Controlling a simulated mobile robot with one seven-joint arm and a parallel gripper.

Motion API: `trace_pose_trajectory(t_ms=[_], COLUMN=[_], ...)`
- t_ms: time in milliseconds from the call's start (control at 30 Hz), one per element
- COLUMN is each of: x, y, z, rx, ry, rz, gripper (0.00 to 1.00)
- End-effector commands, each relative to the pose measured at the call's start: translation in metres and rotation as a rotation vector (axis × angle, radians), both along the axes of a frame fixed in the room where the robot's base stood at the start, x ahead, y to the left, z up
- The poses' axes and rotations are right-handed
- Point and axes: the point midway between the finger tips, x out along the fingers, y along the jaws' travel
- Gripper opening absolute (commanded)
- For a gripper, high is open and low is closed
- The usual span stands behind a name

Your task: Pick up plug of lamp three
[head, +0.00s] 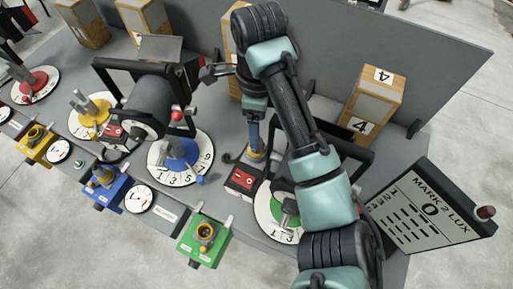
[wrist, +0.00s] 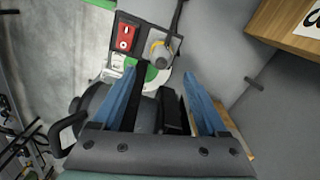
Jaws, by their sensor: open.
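My gripper (head: 255,140) points down at the table beside the red switch block (head: 243,180), left of the green dial (head: 281,212). Its blue fingers are apart in the wrist view (wrist: 160,70), with nothing clearly held between them. In the head view, a yellow part (head: 257,154) shows just under the fingertips. Which lamp is three cannot be read. My arm hides part of the rightmost station.
A black lamp (head: 155,103) stands left of my gripper over the blue dial (head: 180,157). A wooden box marked 4 (head: 376,100) stands at the right. A sign board (head: 425,210) is at far right. A green socket box (head: 204,240) is at the front edge.

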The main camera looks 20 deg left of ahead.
Motion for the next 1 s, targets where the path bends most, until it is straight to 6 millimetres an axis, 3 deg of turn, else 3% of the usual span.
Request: trace_pose_trajectory(t_ms=[33, 267, 467, 633, 867, 900, 1000], x=[-0.001, 0.0, -0.001, -0.001, 0.0, 0.0, 0.0], y=[0.001, 0.001, 0.005, 0.003, 0.003, 0.003, 0.003], z=[-0.013, -0.027, -0.059, -0.072, -0.074, -0.074, -0.073], rx=[0.004, 0.001, 0.003, 0.0, 0.001, 0.001, 0.001], ry=[0.002, -0.002, 0.001, -0.002, -0.003, -0.003, -0.003], rz=[0.001, 0.002, 0.002, 0.001, 0.002, 0.002, 0.002], gripper=[0.76, 0.76, 0.76, 0.76, 0.76, 0.74, 0.56])
